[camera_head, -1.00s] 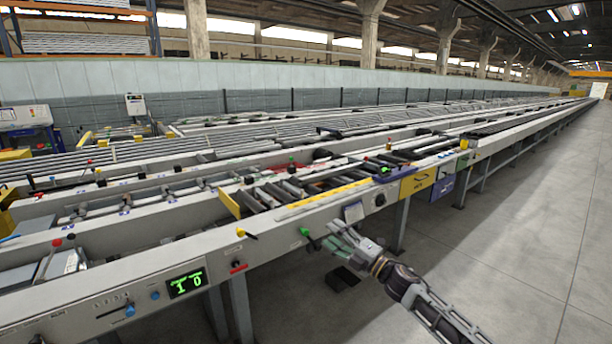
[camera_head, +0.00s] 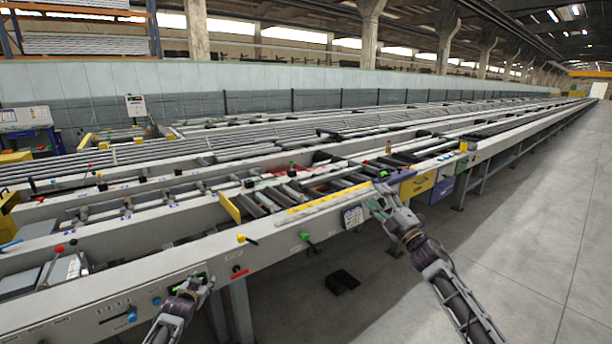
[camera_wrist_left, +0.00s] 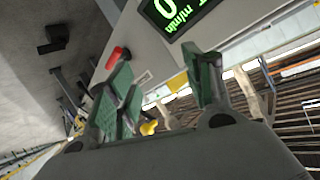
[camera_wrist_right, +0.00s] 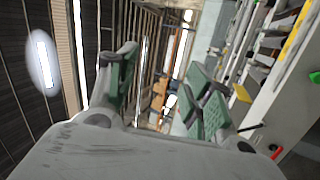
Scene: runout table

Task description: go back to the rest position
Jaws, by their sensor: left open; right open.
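My left gripper (camera_head: 192,284) is low in the head view, in front of the near beam of the runout table (camera_head: 262,245), covering the spot of the green digit display. In the left wrist view its green-padded fingers (camera_wrist_left: 165,95) are apart and empty, with the display (camera_wrist_left: 172,14) beyond them. My right gripper (camera_head: 378,203) is at the table's front edge, beside a small white label plate (camera_head: 353,217). In the right wrist view its fingers (camera_wrist_right: 160,90) are apart with nothing between them. Whether either gripper touches the table cannot be told.
The near beam carries a green-knobbed lever (camera_head: 307,238), a yellow-knobbed lever (camera_head: 244,239), a red switch (camera_head: 238,271) and a blue knob (camera_head: 131,314). A dark object (camera_head: 342,281) lies on the floor. The floor to the right (camera_head: 530,230) is clear.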

